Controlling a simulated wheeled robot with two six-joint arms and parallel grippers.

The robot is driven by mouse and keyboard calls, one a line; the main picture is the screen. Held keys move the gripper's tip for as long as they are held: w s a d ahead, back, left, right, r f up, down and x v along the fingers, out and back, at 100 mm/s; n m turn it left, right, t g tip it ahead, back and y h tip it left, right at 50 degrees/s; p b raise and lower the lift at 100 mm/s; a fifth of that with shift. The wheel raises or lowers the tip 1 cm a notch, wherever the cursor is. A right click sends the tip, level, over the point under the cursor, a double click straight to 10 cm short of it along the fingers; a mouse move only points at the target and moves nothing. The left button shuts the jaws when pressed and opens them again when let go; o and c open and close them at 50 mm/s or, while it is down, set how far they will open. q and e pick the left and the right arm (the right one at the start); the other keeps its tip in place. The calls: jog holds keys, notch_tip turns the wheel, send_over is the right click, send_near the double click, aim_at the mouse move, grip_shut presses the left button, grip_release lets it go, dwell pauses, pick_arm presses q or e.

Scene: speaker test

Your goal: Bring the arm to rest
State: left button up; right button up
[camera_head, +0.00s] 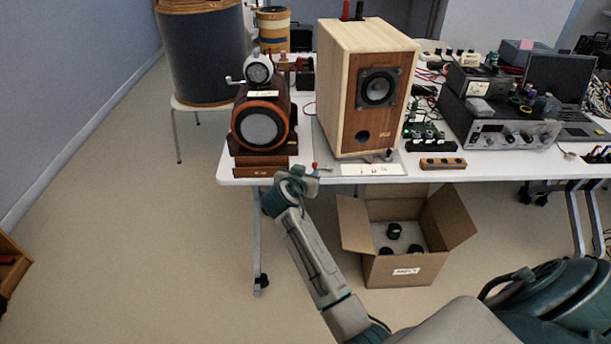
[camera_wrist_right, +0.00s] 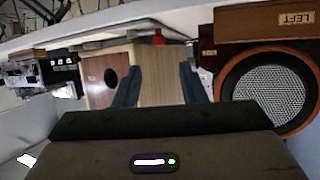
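My right arm reaches up from the lower right in the head view, with its gripper (camera_head: 294,182) just in front of the table's front edge. In the right wrist view the fingers of the right gripper (camera_wrist_right: 159,78) stand apart with a clear gap, and I see nothing held. That view is upside down. The wooden box speaker (camera_wrist_right: 152,72) shows beyond the fingers, and a round speaker with a mesh front (camera_wrist_right: 268,94) is at the right. A small red item (camera_wrist_right: 158,38) shows beyond the gap. My left gripper is not in view.
The white table (camera_head: 480,170) bears the box speaker (camera_head: 340,90), the round dark speaker (camera_head: 262,125) and electronics (camera_head: 500,130). An open cardboard box (camera_head: 405,270) with several dark round items stands on the floor below.

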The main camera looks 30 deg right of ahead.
jog(key=shift+d+f, duration=0.1)
jog(key=shift+f, duration=0.05)
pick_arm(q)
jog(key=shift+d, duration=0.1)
